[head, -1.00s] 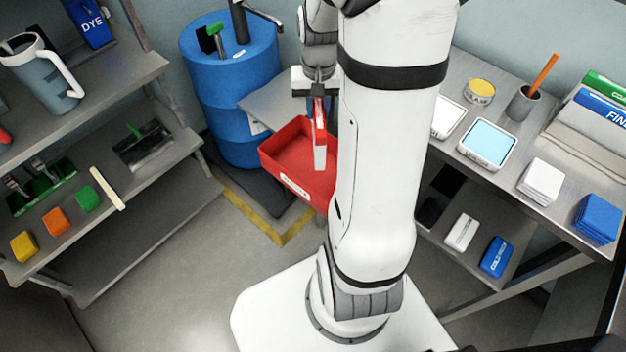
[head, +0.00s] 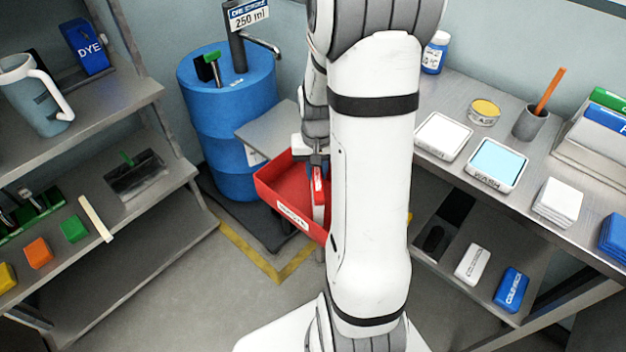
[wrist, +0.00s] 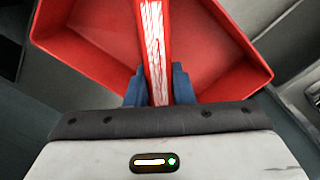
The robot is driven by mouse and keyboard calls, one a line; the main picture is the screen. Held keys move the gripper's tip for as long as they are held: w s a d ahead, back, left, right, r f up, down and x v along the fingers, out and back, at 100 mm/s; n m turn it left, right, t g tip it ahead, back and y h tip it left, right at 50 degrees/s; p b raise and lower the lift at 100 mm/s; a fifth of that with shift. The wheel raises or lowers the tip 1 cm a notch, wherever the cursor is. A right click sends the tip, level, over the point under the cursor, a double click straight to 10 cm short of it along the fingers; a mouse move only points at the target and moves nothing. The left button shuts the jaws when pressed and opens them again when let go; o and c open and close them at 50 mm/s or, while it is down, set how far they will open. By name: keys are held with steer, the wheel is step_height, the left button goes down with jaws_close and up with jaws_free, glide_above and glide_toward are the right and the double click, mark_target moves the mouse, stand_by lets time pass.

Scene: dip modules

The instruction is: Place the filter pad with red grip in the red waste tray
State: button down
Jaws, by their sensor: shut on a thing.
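The filter pad (head: 318,213) is a thin white pad with a red grip, hanging upright. My gripper (head: 317,168) is shut on its red grip. In the wrist view, the pad (wrist: 154,50) runs away from my gripper (wrist: 160,88), with blue fingers on both sides of it. The red waste tray (head: 275,212) stands beside the blue drum, partly hidden by my arm. The tray (wrist: 95,72) lies behind the pad in the wrist view. The pad's lower part appears inside the tray's outline; I cannot tell whether it touches the tray floor.
The blue drum (head: 230,125) with a tap stands behind the tray. A grey shelf (head: 150,215) with colored blocks is at left. A bench (head: 470,185) with white and blue trays is at right. The floor in front is open.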

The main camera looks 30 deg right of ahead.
steer(key=shift+f, duration=1.6)
steer(key=c, duration=1.3)
jaws_free()
steer(key=shift+o, duration=0.2)
steer(key=shift+r, duration=0.1)
step_height(320, 180, up, 12)
steer(key=shift+f+p, duration=0.1)
steer(key=shift+p, duration=0.5)
steer(key=s+a+r+n+t, duration=0.2)
steer(key=s+a+r+n, duration=0.3)
steer(key=s+a, duration=0.7)
step_height(320, 180, up, 2)
steer(key=shift+a+r, duration=0.15)
steer(key=shift+a, duration=0.45)
